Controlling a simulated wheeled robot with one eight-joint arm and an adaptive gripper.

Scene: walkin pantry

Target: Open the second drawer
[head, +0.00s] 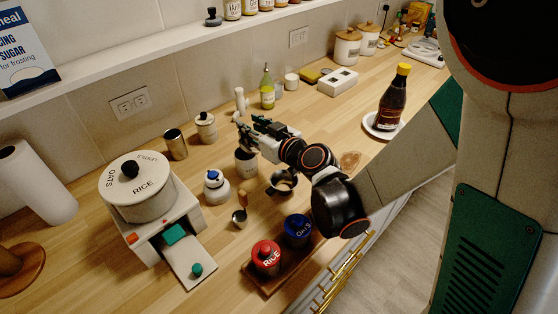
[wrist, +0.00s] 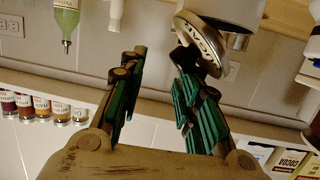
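The counter's front, at the lower edge of the head view, carries several drawers with brass handles (head: 343,272); they are seen steeply from above, and I cannot tell which is the second or whether any is open. A small white box also has a tray-like drawer (head: 188,262) with a green knob, pulled out. My gripper (head: 245,126) is above the counter near a white canister (head: 246,164), away from both. In the wrist view my gripper (wrist: 157,60) has its green fingers apart, with nothing between them. A lettered metal disc (wrist: 198,45) shows by the right fingertip; contact is unclear.
A white pot (head: 138,190) stands on the box. A wooden tray (head: 258,283) with a red-lidded jar (head: 266,258) and a blue-lidded jar (head: 297,230) lies by the front edge. A dark bottle (head: 393,98) stands on a plate at right. The floor (head: 385,245) is clear.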

